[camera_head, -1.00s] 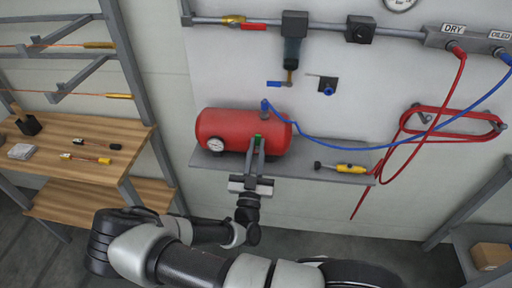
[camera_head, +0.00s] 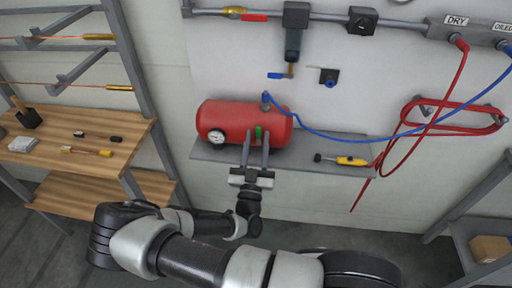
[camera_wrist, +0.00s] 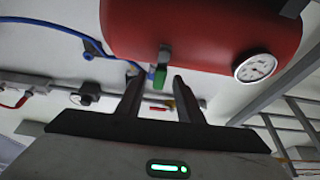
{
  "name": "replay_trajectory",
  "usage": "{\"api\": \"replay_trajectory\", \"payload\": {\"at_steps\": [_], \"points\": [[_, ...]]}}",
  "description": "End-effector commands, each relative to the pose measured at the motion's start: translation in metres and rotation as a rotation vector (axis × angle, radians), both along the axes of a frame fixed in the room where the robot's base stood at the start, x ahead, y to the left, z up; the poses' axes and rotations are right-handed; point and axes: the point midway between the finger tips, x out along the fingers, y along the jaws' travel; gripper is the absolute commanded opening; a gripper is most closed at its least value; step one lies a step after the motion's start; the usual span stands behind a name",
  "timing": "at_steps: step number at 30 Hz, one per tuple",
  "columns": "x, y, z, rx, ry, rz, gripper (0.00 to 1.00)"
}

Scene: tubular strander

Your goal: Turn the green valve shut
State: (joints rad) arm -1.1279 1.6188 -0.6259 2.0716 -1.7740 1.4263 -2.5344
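The green valve (camera_head: 259,132) is a small green handle on the front of the red tank (camera_head: 228,117), which rests on a grey wall shelf. My gripper (camera_head: 256,139) is in front of the tank, its two fingers apart and pointing at it. In the wrist view, the green valve (camera_wrist: 160,76) hangs from a grey stem under the tank (camera_wrist: 205,30). It lies between the lines of the open fingertips (camera_wrist: 158,79), with space on both sides. I cannot tell how deep it is between them.
A pressure gauge (camera_head: 216,137) is on the tank's left end. A blue hose (camera_head: 330,139) leaves the tank's top and runs right. A yellow-handled tool (camera_head: 350,161) lies on the shelf (camera_head: 310,150). A wooden workbench (camera_head: 60,155) stands at left.

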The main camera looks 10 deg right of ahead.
Motion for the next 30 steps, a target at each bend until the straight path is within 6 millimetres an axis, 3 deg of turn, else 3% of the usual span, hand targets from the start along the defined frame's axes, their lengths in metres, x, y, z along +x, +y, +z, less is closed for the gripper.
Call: {"api": "replay_trajectory", "payload": {"at_steps": [5,21,30], "points": [[-0.015,0.006,-0.009,0.0,0.003,0.002,0.34],[-0.125,0.04,-0.057,0.0,0.003,0.002,0.34],[-0.152,0.048,-0.066,-0.001,0.0,0.001,0.34]]}}
